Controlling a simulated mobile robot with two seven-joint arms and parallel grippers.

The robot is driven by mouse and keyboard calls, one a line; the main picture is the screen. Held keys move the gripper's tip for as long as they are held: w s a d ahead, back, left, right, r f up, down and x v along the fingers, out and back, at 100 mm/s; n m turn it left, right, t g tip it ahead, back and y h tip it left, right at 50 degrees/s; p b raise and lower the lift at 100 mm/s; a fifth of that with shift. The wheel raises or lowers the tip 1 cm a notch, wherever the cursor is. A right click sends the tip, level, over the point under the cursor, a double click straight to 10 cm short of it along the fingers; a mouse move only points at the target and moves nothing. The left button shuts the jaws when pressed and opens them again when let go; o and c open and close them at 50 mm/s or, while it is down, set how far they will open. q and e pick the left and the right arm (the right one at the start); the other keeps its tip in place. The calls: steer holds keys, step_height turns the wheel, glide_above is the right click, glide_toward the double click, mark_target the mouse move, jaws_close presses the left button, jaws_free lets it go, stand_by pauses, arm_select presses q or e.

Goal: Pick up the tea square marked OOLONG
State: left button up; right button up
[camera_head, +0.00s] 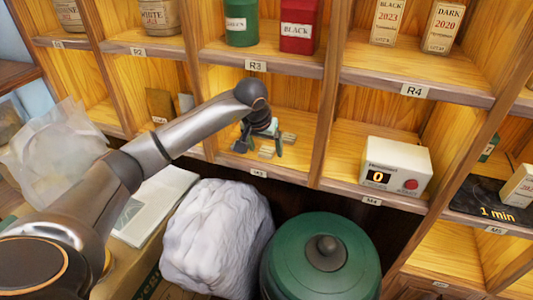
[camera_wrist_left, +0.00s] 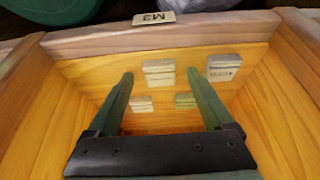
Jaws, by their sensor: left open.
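Several small pale tea squares lie on the floor of the wooden shelf compartment labelled M3. In the left wrist view there are two larger-looking ones, one (camera_wrist_left: 159,71) between my fingers and one (camera_wrist_left: 223,67) to the right of them. Two smaller-looking ones lie lower, one cream (camera_wrist_left: 141,104) and one greenish (camera_wrist_left: 186,100). Their markings are too small to read, so I cannot tell which is OOLONG. My left gripper (camera_wrist_left: 160,76) is open and empty above them; it also reaches into the compartment in the head view (camera_head: 261,147). My right gripper is not in view.
Wooden dividers and the M3 front lip (camera_wrist_left: 155,34) surround the gripper. A white device (camera_head: 395,165) reading 0 stands in M4. Below are a green lidded bin (camera_head: 320,265) and a wrapped white bundle (camera_head: 215,235). Tins and packets stand on the upper shelf.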

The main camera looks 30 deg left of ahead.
arm_select(q)
steer(key=shift+c, duration=0.2)
jaws_close()
stand_by(0.6)
